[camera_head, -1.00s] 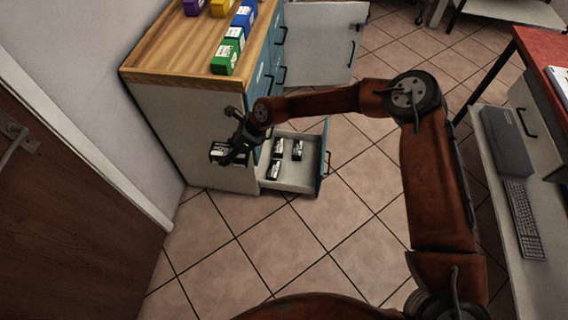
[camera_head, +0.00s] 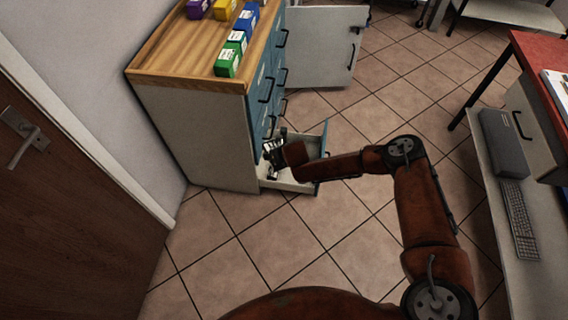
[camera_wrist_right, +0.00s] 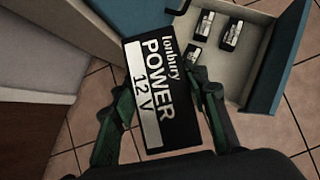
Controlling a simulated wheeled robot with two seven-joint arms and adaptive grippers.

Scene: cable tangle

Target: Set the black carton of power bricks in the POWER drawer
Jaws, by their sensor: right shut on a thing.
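My right gripper (camera_head: 275,158) is shut on the black carton, a box lettered "POWER 12 V" (camera_wrist_right: 160,104), which sits between both fingers (camera_wrist_right: 162,82) in the right wrist view. In the head view the gripper is in front of the open bottom drawer (camera_head: 285,186) and hides much of its inside; the carton is hard to make out there. In the wrist view the drawer (camera_wrist_right: 262,112) lies beyond the carton, to the upper right. It holds three small black-and-white boxes (camera_wrist_right: 232,34). No drawer label is readable. My left gripper is not in view.
The cabinet's wooden top (camera_head: 185,50) carries green (camera_head: 229,62), blue, yellow and purple boxes. A cabinet door (camera_head: 325,45) stands open behind. A wooden door (camera_head: 70,210) is at left, a desk with a keyboard (camera_head: 520,220) at right. The tiled floor between is clear.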

